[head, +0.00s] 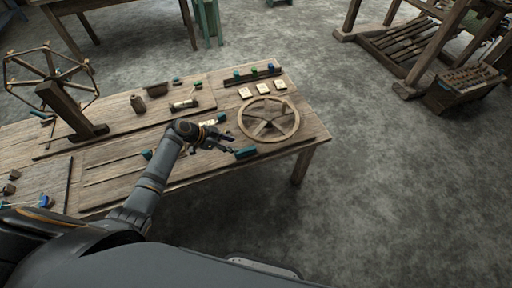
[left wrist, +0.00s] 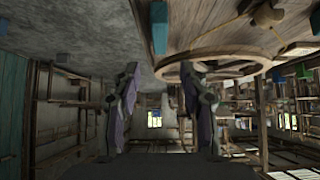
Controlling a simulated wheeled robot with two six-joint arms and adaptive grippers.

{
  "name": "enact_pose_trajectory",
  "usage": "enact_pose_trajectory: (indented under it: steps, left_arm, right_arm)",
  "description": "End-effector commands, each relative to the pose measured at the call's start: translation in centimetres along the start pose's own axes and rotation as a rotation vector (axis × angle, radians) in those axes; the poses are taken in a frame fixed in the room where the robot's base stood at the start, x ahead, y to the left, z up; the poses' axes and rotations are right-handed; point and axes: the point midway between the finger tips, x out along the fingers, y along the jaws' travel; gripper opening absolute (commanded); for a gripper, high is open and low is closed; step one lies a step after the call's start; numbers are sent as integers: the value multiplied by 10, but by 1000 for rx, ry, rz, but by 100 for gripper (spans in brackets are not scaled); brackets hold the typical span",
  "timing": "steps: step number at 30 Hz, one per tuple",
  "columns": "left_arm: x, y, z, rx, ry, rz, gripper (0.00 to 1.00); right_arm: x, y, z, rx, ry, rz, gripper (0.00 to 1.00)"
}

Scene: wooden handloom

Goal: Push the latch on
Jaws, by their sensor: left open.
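My left gripper (head: 226,145) reaches over the wooden workbench near its front edge, with its fingers pointing right. Its two fingers stand apart with nothing between them in the left wrist view (left wrist: 160,95). A small teal block (head: 245,152) lies at the bench's front edge, just right of the fingertips; a teal piece also shows at the top of the left wrist view (left wrist: 158,28). I cannot tell for sure which part is the latch. A wooden spoked wheel (head: 268,138) lies flat beyond the block; its rim also shows in the left wrist view (left wrist: 215,54). My right gripper is out of view.
The workbench (head: 310,128) holds a rack with coloured pieces (head: 253,73), several pale cards (head: 262,88) and a small roller (head: 184,104). A tall spoked reel (head: 47,80) stands at the left. The floor right of the bench is clear up to a slotted box (head: 462,92).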

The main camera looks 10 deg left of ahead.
Motion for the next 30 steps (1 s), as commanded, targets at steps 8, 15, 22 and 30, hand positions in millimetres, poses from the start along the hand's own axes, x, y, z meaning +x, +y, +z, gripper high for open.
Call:
enact_pose_trajectory:
  steps: [8,15,22,30]
  left_arm:
    - [53,1,-1,-5,4,3,43]
    - [94,0,0,-4,1,0,43]
    - [103,0,0,-2,0,0,43]
    - [102,0,0,-3,-1,-1,28]
  right_arm:
    - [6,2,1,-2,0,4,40]
    - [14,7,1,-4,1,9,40]
    - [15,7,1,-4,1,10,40]
    - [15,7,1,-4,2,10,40]
